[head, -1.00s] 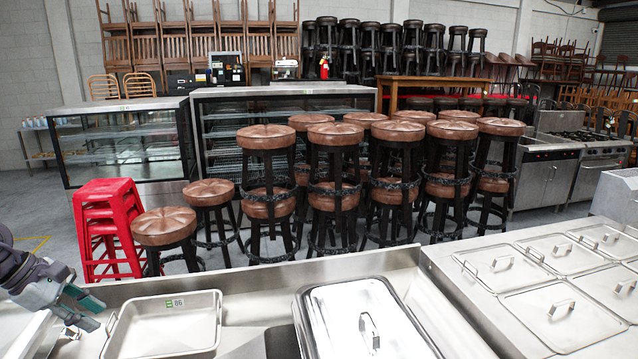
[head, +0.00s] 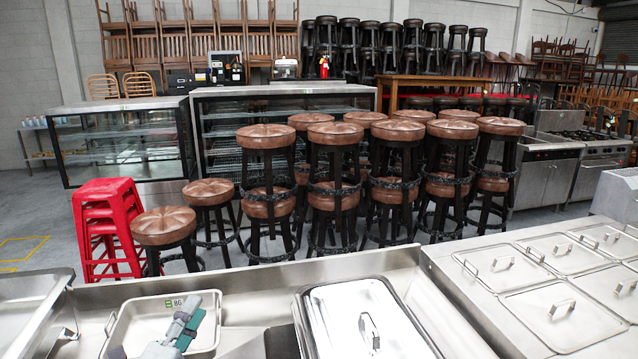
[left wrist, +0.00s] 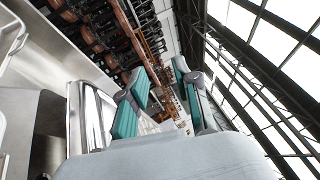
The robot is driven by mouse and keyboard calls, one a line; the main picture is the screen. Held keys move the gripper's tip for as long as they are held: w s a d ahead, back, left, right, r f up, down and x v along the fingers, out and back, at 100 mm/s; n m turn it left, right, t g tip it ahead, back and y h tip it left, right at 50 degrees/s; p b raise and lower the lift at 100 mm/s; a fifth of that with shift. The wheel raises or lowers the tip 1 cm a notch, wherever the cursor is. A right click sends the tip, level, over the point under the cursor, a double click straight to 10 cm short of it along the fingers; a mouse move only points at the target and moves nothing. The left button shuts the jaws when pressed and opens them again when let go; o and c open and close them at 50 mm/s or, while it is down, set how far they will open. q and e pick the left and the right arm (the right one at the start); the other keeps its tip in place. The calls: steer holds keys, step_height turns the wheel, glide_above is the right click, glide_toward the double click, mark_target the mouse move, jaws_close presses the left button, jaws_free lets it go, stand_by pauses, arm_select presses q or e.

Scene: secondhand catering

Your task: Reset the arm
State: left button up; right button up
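My left gripper (head: 188,312) is at the bottom left of the head view. It appears in front of the shallow steel pan (head: 134,327) and covers part of it. How high it is above the pan I cannot tell. In the left wrist view the gripper (left wrist: 160,78) shows two teal-padded fingers standing apart, with no object between them. The wrist camera looks up past the fingers to the stools and the bright roof windows. My right gripper is in neither view.
A lidded steel pan (head: 350,320) is right of the shallow pan. A steel counter with lidded wells (head: 440,262) is at the right. Beyond stand brown-topped stools (head: 265,137), red stacked stools (head: 100,225) and a glass display case (head: 115,145).

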arm_select(q)
steer(key=s+a+f+n+g+y, duration=0.3)
steer(key=s+f+n+g+y, duration=0.55)
steer(key=f+n, duration=0.6)
steer(key=s+d+f+n+g+h, duration=0.25)
steer(key=s+f+g, duration=0.2)
steer(key=s, duration=0.65)
steer(key=s+d+f+n+g+h, duration=0.25)
steer(key=s+f+g, duration=0.2)
steer(key=s, duration=0.65)
step_height(320, 180, down, 36)
steer(key=b, duration=1.1)
steer(key=s+a+f+g+b, duration=0.1)
steer(key=s+f+b, duration=0.4)
steer(key=s+f, duration=0.4)
steer(key=s+a+f+y+b, duration=0.1)
steer(key=s+f+b, duration=0.5)
steer(key=f, duration=1.4)
steer(key=s, duration=0.2)
steer(key=shift+s+a+g, duration=0.35)
